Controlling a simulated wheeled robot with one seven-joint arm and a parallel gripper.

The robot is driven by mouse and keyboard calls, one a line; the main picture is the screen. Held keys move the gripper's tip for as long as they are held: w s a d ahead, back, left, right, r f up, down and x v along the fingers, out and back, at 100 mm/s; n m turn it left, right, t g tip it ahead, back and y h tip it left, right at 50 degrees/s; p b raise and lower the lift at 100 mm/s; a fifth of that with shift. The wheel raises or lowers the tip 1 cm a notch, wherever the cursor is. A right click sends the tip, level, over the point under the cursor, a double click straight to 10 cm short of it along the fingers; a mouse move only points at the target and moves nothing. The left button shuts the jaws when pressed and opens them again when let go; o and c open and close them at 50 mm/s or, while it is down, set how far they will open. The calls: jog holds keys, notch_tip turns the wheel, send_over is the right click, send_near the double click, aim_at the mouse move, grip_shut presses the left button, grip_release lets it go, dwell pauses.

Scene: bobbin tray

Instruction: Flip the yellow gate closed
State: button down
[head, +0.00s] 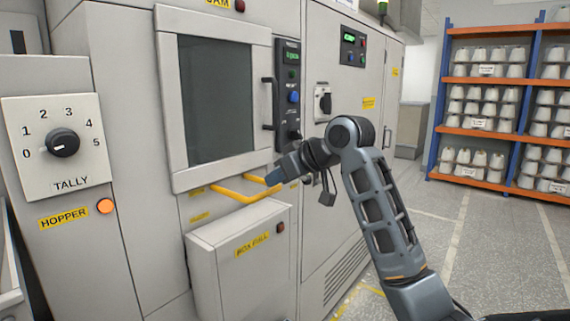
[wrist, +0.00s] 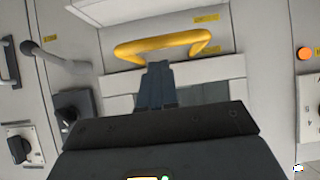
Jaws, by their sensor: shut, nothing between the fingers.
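The yellow gate (head: 228,193) is a bent yellow bar that juts out from the machine front, below the window and above the grey box. In the head view its right part is partly covered by my gripper (head: 272,178). In the wrist view the yellow gate (wrist: 165,46) spans the upper middle, with both bent ends visible. My gripper (wrist: 158,66) is shut and empty, its fingertips just at the edge of the bar. I cannot tell whether they touch it.
The BOX FULL box (head: 225,236) projects below the gate. The window (head: 215,98) is above it, with a dark control strip (head: 288,90) to the right. A TALLY dial (head: 62,143) and lit orange HOPPER lamp (head: 105,206) are left. Open floor lies right, before bobbin shelves (head: 490,132).

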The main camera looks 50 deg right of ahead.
jog(key=shift+w+f, duration=0.15)
jog(key=shift+f, duration=0.6)
notch_tip(320, 180, down, 6)
jog(key=b, duration=0.1)
jog(key=shift+b, duration=0.35)
